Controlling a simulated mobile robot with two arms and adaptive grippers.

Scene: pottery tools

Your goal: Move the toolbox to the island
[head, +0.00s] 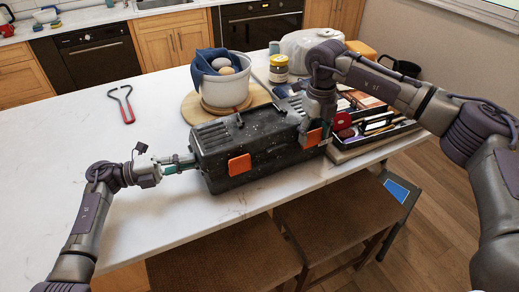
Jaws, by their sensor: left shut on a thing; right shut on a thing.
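The toolbox (265,150) is black and speckled, with orange latches on its front. It is at the near edge of the white island top (90,150); I cannot tell whether its whole base touches the surface. My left gripper (190,164) is shut on the toolbox at its left end. My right gripper (314,125) comes down from above and is shut on the toolbox near its right end. Both sets of fingertips are partly hidden, and my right arm hides part of the toolbox's right end.
Right behind the toolbox stand a white pot (223,90) with a blue cloth on a round wooden board (190,108) and a yellow-lidded jar (278,70). A tool tray (375,142) lies to the right. Red-handled tongs (127,108) lie left. Stools (225,258) stand in front.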

